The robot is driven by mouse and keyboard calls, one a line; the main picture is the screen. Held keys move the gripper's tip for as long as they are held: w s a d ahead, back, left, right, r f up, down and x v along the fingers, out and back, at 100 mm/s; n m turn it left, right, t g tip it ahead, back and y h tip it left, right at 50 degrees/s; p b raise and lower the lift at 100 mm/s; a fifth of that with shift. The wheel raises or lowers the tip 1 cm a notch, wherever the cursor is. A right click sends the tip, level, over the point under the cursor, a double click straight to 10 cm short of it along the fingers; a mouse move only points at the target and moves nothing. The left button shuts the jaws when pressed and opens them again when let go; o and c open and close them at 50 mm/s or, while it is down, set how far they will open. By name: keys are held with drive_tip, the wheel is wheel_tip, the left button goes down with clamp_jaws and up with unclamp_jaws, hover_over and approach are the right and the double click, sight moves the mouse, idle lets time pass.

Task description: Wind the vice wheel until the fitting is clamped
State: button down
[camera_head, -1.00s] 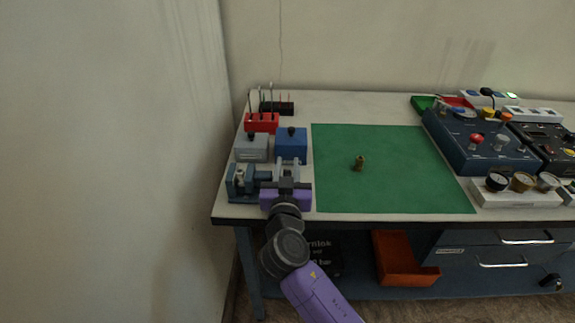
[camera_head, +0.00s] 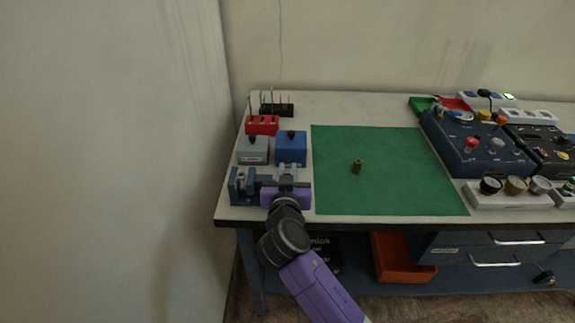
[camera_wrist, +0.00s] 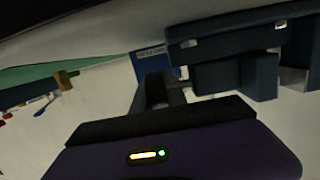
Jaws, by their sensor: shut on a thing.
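The blue-grey vice (camera_head: 243,186) stands at the left front of the bench. It also fills the upper right of the wrist view (camera_wrist: 232,72). My gripper (camera_head: 288,172) is at the right end of the vice, its fingers shut on the vice wheel. The wheel is mostly hidden by my fingers and wrist. In the wrist view my gripper (camera_wrist: 158,92) reaches toward the vice. I cannot tell whether anything sits between the vice jaws.
A grey box (camera_head: 253,151), a blue box (camera_head: 291,148) and a red rack (camera_head: 262,125) stand behind the vice. The green mat (camera_head: 400,190) is mostly clear. Blue panels (camera_head: 470,145) and gauges (camera_head: 515,187) fill the right. A wall rises close on the left.

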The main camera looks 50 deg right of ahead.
drive_tip(key=c, duration=1.6)
unclamp_jaws()
drive_tip(key=shift+s+a, duration=0.1)
drive_tip(key=b+v, duration=0.1)
drive_tip(key=v, duration=0.6)
drive_tip(key=shift+s+a, duration=0.2)
drive_tip(key=shift+a, duration=0.05)
